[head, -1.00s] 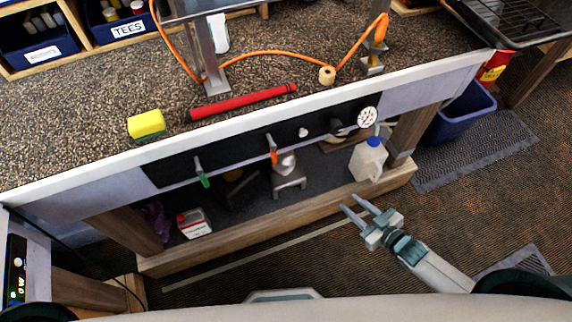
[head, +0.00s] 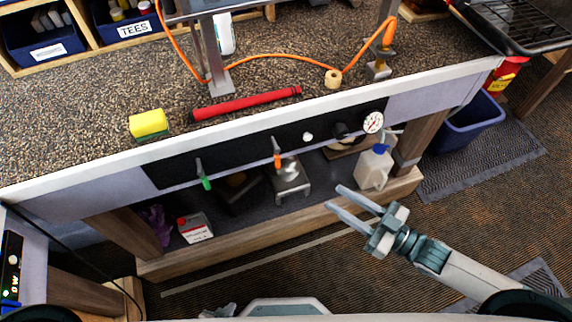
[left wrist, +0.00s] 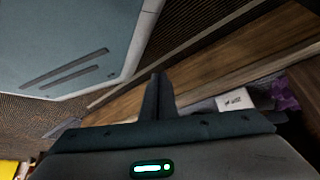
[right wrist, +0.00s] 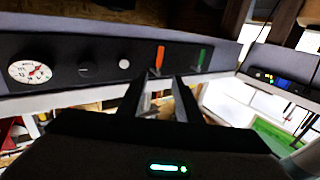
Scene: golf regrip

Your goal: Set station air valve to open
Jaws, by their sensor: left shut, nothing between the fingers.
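A black panel (head: 170,174) on the bench's front carries two levers. The green-tipped lever (head: 204,180) and the orange-tipped lever (head: 277,158) both hang down. Which one is the station air valve, I cannot tell. A round gauge (head: 373,122) sits at the panel's right end. The right wrist view, upside down, shows the orange lever (right wrist: 160,57), green lever (right wrist: 202,57) and gauge (right wrist: 30,72). My right gripper (head: 334,197) is open and empty, in front of the shelf, below and right of the orange lever. My left gripper (head: 218,310) is shut and empty at the bottom edge.
The lower shelf holds a white jug (head: 373,168), a metal stand (head: 290,180) and a red-capped can (head: 195,228). On the benchtop lie a yellow sponge (head: 148,124) and a red grip (head: 245,104). A blue bin (head: 463,123) stands right. The space before the panel is clear.

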